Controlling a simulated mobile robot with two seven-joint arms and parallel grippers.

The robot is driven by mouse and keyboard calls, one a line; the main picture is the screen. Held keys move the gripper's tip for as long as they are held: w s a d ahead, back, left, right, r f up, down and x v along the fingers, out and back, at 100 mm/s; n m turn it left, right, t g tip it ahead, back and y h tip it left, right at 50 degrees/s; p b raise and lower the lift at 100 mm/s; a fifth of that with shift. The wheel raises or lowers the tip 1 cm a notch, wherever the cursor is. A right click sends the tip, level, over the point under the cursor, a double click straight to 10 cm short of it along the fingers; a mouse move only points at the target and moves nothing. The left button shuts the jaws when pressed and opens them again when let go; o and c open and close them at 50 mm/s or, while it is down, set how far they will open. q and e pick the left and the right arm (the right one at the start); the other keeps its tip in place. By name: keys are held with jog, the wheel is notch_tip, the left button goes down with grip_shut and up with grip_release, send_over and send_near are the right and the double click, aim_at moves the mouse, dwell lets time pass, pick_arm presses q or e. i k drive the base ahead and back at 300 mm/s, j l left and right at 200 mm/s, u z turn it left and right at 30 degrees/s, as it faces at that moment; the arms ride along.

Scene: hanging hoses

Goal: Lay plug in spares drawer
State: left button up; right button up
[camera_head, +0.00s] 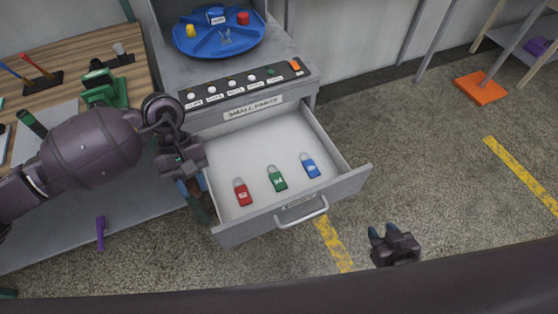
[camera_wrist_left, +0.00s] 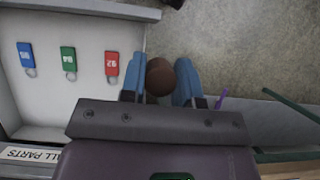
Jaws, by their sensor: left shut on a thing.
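The brown round plug (camera_wrist_left: 160,77) sits between the blue fingers of my left gripper (camera_wrist_left: 160,88) in the left wrist view. The head view shows my left gripper (camera_head: 192,190) shut, by the left wall of the open spares drawer (camera_head: 235,155); I cannot make out the plug there. In the wrist view the plug appears just outside the drawer's side wall (camera_wrist_left: 145,30). The drawer holds a red tag (camera_head: 242,192), a green tag (camera_head: 277,179) and a blue tag (camera_head: 310,166). My right gripper (camera_head: 384,231) is empty, its fingers apart, right of the drawer front.
The drawer floor is bare behind and left of the tags. A blue round tray (camera_head: 218,42) stands on the cabinet above a row of knobs. A wooden bench (camera_head: 60,55) with green tools stands at left. A purple item (camera_head: 100,233) lies below it.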

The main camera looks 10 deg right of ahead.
aim_at(292, 171)
jog(key=i+l, duration=0.1)
jog(key=l, duration=0.35)
jog(key=i+l, duration=0.1)
jog(key=l, duration=0.3)
jog(key=i+l, duration=0.1)
jog(key=l, duration=0.35)
jog(key=i+u, duration=0.05)
